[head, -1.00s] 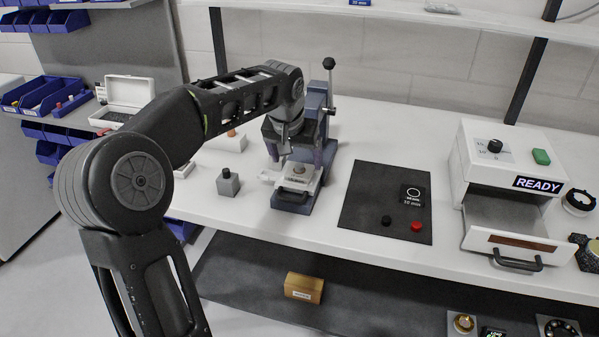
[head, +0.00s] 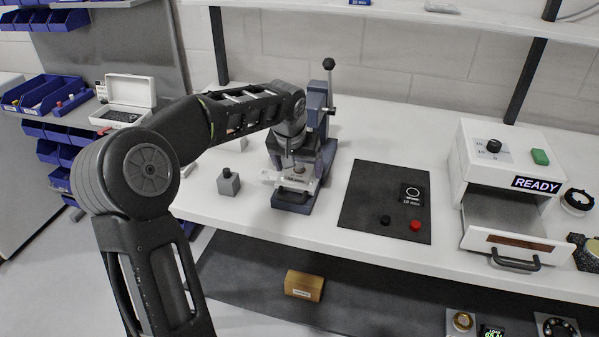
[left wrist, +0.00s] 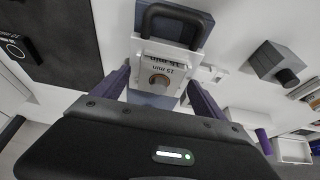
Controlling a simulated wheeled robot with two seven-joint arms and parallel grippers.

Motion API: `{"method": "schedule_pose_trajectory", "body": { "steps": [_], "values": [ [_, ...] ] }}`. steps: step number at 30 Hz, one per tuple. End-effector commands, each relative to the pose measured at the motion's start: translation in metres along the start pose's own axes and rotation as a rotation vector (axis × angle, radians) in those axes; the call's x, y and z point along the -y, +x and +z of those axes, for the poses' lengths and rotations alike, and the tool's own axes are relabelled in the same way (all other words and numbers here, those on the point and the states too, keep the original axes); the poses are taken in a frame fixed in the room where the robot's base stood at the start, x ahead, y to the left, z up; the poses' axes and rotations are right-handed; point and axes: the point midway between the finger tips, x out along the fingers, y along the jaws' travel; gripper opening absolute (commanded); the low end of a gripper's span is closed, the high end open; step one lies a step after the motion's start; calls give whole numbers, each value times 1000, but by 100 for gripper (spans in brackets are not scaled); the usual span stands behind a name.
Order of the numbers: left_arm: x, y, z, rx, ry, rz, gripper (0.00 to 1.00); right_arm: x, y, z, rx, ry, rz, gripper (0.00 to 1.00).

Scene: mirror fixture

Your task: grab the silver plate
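In the head view my left gripper partly hides the press and plate. I cannot tell whether the fingers touch the plate. My right gripper is not in view.
A grey block with a black knob (head: 228,182) stands left of the press. Right of it lie a dark mat (head: 365,205) with black and red buttons and a white "READY" machine (head: 470,165) with an open drawer.

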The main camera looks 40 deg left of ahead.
Motion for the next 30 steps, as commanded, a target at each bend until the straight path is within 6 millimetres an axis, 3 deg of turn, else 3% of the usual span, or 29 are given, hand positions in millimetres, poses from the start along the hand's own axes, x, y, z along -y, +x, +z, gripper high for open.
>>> {"method": "schedule_pose_trajectory", "body": {
  "steps": [25, 30],
  "values": [
    [0, 0, 0, 0, 0, 0, 12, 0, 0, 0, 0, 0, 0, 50],
    [0, 0, 0, -1, 0, 0, 10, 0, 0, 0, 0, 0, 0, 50]
  ]
}}
